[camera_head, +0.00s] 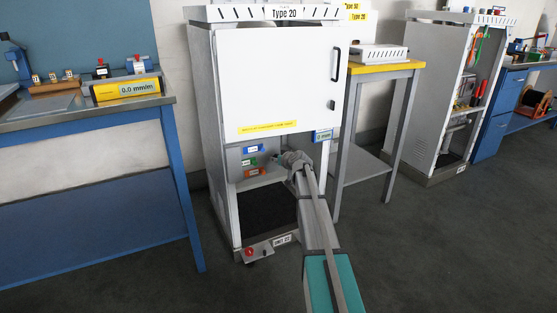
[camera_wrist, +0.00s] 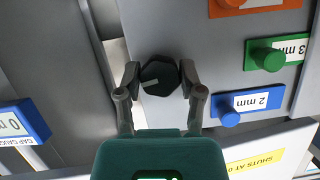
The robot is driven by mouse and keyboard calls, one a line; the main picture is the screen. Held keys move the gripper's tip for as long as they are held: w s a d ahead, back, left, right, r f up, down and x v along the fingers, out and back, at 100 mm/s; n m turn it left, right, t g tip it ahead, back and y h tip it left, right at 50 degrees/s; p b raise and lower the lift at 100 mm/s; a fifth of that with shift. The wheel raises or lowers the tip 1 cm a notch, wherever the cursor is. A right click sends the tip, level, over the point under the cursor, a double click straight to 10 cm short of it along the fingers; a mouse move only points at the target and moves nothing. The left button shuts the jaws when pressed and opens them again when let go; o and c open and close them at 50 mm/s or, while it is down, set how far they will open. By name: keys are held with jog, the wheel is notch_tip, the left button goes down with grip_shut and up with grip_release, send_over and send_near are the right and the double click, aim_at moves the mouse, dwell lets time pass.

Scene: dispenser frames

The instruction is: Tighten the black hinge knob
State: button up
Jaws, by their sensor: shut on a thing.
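The black hinge knob (camera_wrist: 159,72) is a dark round knob with a pale pointer mark, set on a grey panel in the wrist view. My gripper (camera_wrist: 160,79) has one fingertip on each side of the knob and is shut on it. In the head view my gripper (camera_head: 290,160) reaches into the open lower part of the white cabinet (camera_head: 222,90) labelled Type 20. The knob cannot be made out there.
Beside the knob are a blue 2 mm block (camera_wrist: 250,102), a green 3 mm block (camera_wrist: 286,49) and an orange block (camera_wrist: 250,4). A blue 0 mm block (camera_wrist: 24,122) is at left. A yellow-topped table (camera_head: 385,67) stands right of the cabinet, a blue workbench (camera_head: 100,120) left.

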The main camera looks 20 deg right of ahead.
jog(key=shift+d, duration=0.1)
jog(key=m+y+b, duration=0.1)
jog(key=m+y, duration=0.1)
jog(key=m, duration=0.1)
jog(key=shift+f, duration=0.15)
jog(key=m+t+y+b, duration=0.1)
jog(key=m+y+b, duration=0.1)
jog(key=m, duration=0.2)
jog(key=shift+f+b, duration=0.1)
jog(key=shift+b, duration=0.2)
jog(key=m+y+b, duration=0.1)
jog(key=m, duration=0.1)
jog(key=m+t+y+b, duration=0.1)
jog(key=m+b, duration=0.1)
jog(key=shift+m, duration=0.3)
jog(key=m+t+b, duration=0.2)
jog(key=m, duration=0.2)
jog(key=shift+y+b, duration=0.3)
jog(key=o, duration=1.2)
jog(key=shift+c, duration=0.2)
jog(key=shift+s, duration=0.15)
